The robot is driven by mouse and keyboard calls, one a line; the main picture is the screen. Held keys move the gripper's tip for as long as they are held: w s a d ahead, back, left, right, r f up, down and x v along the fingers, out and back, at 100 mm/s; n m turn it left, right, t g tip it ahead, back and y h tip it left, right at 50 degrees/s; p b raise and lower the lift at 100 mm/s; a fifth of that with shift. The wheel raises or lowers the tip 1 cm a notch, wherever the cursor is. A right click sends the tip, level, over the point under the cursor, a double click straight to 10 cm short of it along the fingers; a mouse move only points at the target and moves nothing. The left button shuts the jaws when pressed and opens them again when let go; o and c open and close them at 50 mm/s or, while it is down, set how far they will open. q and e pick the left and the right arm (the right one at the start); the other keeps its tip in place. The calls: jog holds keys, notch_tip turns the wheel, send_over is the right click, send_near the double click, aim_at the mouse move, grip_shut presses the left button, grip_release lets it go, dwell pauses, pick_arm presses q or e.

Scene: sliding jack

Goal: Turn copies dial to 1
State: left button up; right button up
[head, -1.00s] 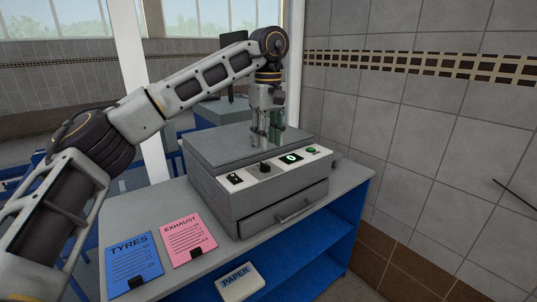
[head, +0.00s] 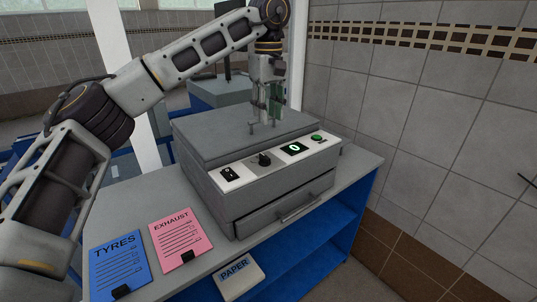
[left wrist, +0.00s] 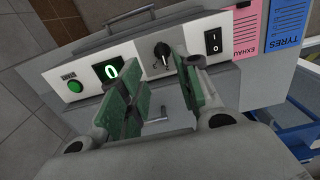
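The copier (head: 250,195) is a grey box with a sloped white control strip along its front edge. The copies dial (head: 264,159) is a small black knob between the black power switch (head: 230,173) and a display (head: 295,148) showing a green 0. My left gripper (head: 266,120) points down over the copier lid, behind the strip. In the left wrist view its green-padded fingers (left wrist: 157,75) are apart with nothing between them. The dial (left wrist: 162,52) appears just beyond the fingertips, with a pale pointer mark; contact is not visible. My right gripper is not in view.
A green button (head: 317,138) sits right of the display. A blue TYRES card (head: 118,265) and pink EXHAUST card (head: 178,238) lie left of the copier on the grey counter. A PAPER pack (head: 240,277) is on the blue shelf below. A tiled wall (head: 430,130) stands at right.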

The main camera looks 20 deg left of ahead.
aim_at(269, 159)
pick_arm(q)
notch_tip(269, 159, down, 14)
jog(key=shift+r+p, duration=0.1)
jog(key=shift+p, duration=0.5)
dwell(0.5)
grip_shut()
